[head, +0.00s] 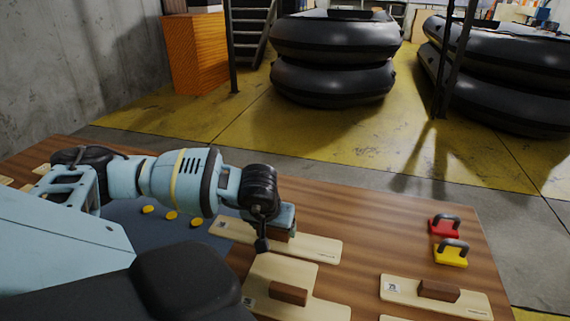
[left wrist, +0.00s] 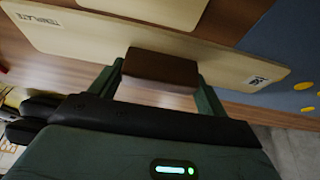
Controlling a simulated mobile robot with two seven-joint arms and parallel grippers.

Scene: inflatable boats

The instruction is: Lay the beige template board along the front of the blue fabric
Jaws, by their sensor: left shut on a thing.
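The long beige template board (head: 318,248) has a brown block handle and a printed label. My left gripper (head: 278,228) is shut on that brown handle (left wrist: 160,68), with one finger on each side of it in the left wrist view. The board (left wrist: 95,40) runs across that view, and its label end reaches the edge of the blue fabric (left wrist: 285,45). The blue fabric (head: 135,212) lies on the table to the left, partly hidden by my left arm. I cannot tell whether the board touches the table. My right gripper is not in view.
A wide beige piece (head: 275,272) with a brown handle lies just in front of the board. Another beige board (head: 395,285) lies at the right. Red (head: 442,230) and yellow (head: 450,258) handled weights stand near the right edge. Yellow discs (head: 171,215) lie on the fabric.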

